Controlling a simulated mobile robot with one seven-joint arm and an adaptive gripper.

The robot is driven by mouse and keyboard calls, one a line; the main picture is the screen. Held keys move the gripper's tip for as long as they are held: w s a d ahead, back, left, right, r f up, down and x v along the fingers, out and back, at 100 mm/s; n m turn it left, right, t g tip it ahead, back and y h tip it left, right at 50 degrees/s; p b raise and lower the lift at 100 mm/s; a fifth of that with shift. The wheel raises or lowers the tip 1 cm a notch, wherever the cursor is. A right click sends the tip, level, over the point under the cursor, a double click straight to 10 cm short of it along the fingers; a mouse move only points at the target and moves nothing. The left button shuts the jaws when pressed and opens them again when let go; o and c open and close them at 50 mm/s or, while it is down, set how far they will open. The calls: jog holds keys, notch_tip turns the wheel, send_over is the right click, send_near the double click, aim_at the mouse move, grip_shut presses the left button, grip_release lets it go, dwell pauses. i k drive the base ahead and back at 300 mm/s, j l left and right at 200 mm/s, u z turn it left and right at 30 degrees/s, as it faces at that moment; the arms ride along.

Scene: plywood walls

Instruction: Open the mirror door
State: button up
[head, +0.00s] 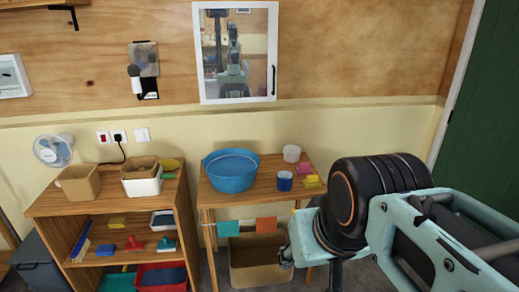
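The mirror door (251,50) is a white-framed rectangular panel on the plywood wall at top centre. It looks closed, with its frame flat to the wall. A dark vertical handle (273,80) is at its lower right edge. The mirror reflects part of a robot and the room. My arm, with teal links and a black joint, fills the lower right, below and to the right of the mirror and apart from it. No gripper fingers can be made out in this view.
A wooden table (270,188) below the mirror holds a blue basin (231,172), a white cup (291,153) and a blue cup (285,182). A cardboard box (248,273) is underneath. A wooden shelf (52,205) stands left. A green door (490,110) is at right.

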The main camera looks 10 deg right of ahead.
aim_at(236, 42)
jog(key=i+l+z, duration=0.3)
jog(key=i+z, duration=0.25)
jog(key=i, duration=0.25)
